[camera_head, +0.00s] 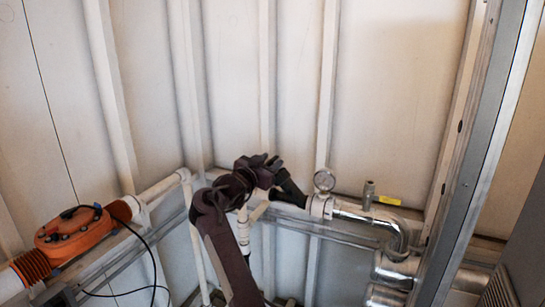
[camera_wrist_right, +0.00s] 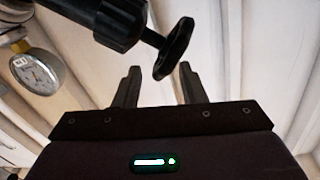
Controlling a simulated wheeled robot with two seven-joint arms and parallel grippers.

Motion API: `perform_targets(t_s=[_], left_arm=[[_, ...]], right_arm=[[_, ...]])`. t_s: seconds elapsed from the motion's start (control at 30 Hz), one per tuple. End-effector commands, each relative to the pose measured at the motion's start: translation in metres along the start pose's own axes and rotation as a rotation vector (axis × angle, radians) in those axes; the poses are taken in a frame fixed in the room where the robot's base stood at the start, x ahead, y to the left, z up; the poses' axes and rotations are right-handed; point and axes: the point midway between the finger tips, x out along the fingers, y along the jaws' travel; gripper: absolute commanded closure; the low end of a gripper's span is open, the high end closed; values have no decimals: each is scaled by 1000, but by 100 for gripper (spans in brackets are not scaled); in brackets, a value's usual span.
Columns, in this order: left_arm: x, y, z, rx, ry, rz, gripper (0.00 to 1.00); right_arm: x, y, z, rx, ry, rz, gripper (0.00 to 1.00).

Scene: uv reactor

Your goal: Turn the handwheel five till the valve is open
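The handwheel (camera_wrist_right: 175,48) is a small black wheel on a short stem from a black valve body (camera_wrist_right: 118,18) in the right wrist view. My right gripper (camera_wrist_right: 160,66) is open, with one finger to each side of the wheel's lower part. I cannot tell whether the fingers touch the rim. In the head view my dark right arm rises from the bottom, and the right gripper (camera_head: 272,166) is at the upper left end of the black valve body (camera_head: 291,192). The handwheel is not clear there. My left gripper is out of view.
A round pressure gauge (camera_head: 324,180) stands right beside the valve and shows in the wrist view (camera_wrist_right: 38,72). A yellow-handled valve (camera_head: 388,199) and silver pipes (camera_head: 398,235) lie right. An orange unit (camera_head: 75,235) with black cable is left. A metal post (camera_head: 470,165) stands right.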

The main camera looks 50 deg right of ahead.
Motion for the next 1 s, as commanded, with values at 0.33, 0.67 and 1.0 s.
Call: perform_targets(t_s=[0.33, 0.67, 1.0], left_arm=[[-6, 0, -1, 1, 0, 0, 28], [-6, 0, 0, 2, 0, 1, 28], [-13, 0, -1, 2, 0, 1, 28]], right_arm=[[20, 0, 0, 2, -1, 1, 63], [20, 0, 0, 2, 0, 1, 88], [21, 1, -1, -1, -24, -12, 100]])
